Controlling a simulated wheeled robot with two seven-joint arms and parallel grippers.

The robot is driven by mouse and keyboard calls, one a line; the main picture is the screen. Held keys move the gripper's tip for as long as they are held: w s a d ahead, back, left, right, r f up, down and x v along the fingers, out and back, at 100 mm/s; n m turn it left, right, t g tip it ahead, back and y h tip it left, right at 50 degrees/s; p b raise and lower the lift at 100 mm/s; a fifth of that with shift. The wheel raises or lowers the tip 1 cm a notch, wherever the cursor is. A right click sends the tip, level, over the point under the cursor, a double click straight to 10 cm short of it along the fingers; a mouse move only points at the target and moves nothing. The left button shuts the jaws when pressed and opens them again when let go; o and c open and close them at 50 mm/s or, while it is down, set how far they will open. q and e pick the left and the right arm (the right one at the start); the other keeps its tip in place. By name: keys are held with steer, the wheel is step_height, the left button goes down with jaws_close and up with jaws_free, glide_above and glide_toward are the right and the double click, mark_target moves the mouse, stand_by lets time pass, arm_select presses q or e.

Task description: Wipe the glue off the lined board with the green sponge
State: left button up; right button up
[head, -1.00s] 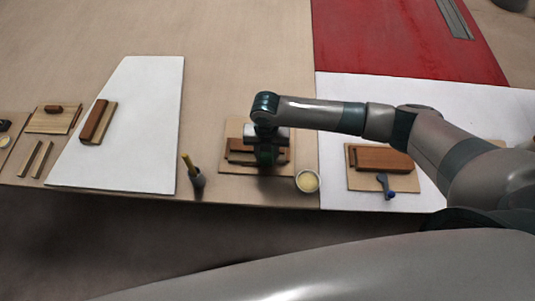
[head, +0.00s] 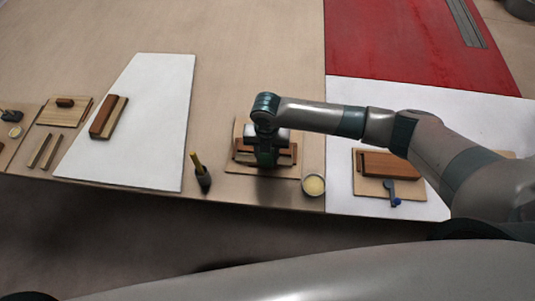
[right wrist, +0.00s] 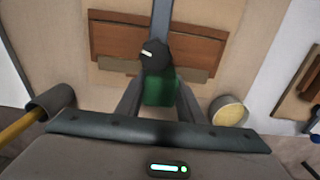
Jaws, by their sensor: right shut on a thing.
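My right gripper (right wrist: 160,100) is shut on a green-handled clamp (right wrist: 160,88) with a dark round knob and a grey bar. I cannot make out a sponge. In the head view the right gripper (head: 265,152) is over a light wooden board (head: 240,168) carrying brown wood strips (head: 286,154). The clamp's bar crosses above these strips in the right wrist view; whether it touches them is unclear. I see no drawn lines or glue on this board; my arm and the clamp hide part of it. My left gripper is not in view.
A cup of pale yellow stuff (head: 313,186) stands right of the board. A dark pot with a yellow handle (head: 202,177) stands left. Another board (head: 368,187) at right holds a brown block (head: 375,164) and a blue-ended clamp (head: 391,192).

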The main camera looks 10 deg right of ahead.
steer(key=shift+w+r+p, duration=0.1)
steer(key=shift+r+p, duration=2.55)
steer(key=shift+r, duration=0.7)
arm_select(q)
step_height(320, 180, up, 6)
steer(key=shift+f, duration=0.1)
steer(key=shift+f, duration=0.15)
arm_select(e)
steer(key=shift+d, duration=0.1)
